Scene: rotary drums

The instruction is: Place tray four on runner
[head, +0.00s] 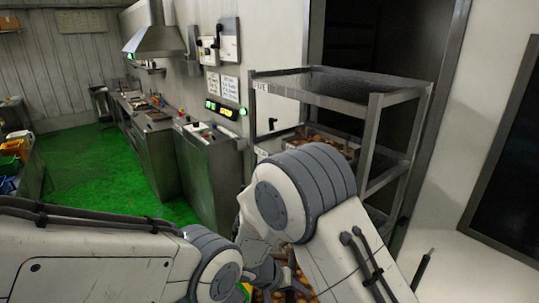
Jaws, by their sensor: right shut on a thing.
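A tray with round orange-brown pieces (284,294) shows in part at the bottom edge of the head view, mostly hidden by my arms. My right gripper (268,272) is shut on this tray, though its fingertips are largely covered by my arm. My left arm comes in from the left, and its gripper is not visible. A grey metal rack (372,120) stands ahead, right of centre. A loaded tray (322,141) with brown contents sits on a level inside it. My right arm hides the rack's lower left part, and I cannot read any tray or runner number.
The green floor (85,175) at left is clear. Coloured bins (12,150) are at the far left edge.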

